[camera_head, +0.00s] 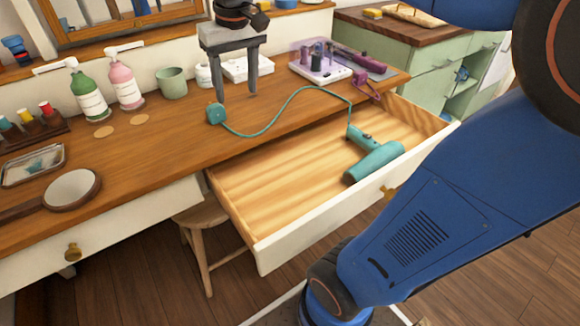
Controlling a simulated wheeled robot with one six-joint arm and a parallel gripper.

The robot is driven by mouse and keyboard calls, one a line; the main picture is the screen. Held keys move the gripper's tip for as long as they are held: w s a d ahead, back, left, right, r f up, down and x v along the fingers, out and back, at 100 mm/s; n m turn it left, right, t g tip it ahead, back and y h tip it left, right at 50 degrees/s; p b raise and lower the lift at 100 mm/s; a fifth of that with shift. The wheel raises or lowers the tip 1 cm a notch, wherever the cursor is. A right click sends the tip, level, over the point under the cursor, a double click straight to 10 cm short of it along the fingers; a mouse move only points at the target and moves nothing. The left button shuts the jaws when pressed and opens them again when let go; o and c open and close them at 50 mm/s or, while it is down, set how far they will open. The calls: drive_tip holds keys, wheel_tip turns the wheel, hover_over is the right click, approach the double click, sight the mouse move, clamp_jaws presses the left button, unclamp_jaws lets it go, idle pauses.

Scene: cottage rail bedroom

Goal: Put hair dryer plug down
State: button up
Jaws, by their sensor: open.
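I cannot tell whether the fingertips touch the tabletop.
Behind stand a green bottle (88,96), a pink bottle (125,86) and a green cup (172,83). A hand mirror (70,190) lies front left. A tray with purple items (320,66) is right of my gripper. The tabletop left of the plug is partly clear.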

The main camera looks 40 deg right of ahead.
drive_tip(key=s+d+f+t, duration=0.1)
drive_tip(key=s+f, duration=0.4)
drive_tip(key=s, duration=0.5)
drive_tip(key=shift+s+d+f+t, duration=0.15)
drive_tip(key=shift+d+f+t, duration=0.15)
drive_tip(key=shift+f, duration=0.1)
drive_tip(key=shift+t, duration=0.8)
drive_tip(key=s+f, duration=0.5)
drive_tip(key=s+d+f, duration=0.1)
drive_tip(key=s+f, duration=0.1)
drive_tip(key=shift+s+f, duration=0.3)
drive_tip(key=shift+s, duration=0.1)
wheel_tip(320, 180, up, 22)
drive_tip(key=n+g, duration=0.5)
drive_tip(key=n, duration=1.3)
hover_over(213, 105)
drive_tip(key=f, duration=1.2)
drive_tip(key=shift+w+a+f, duration=0.15)
drive_tip(key=shift+w+f, duration=0.05)
drive_tip(key=shift+w, duration=0.05)
drive_tip(key=shift+s+d+f, duration=0.1)
drive_tip(key=shift+d+f, duration=0.05)
drive_tip(key=shift+f, duration=1.2)
drive_tip(key=shift+d+f, duration=0.1)
drive_tip(key=shift+f, duration=1.2)
drive_tip(key=c, duration=1.1)
drive_tip(key=shift+r, duration=0.1)
drive_tip(key=shift+c, duration=0.2)
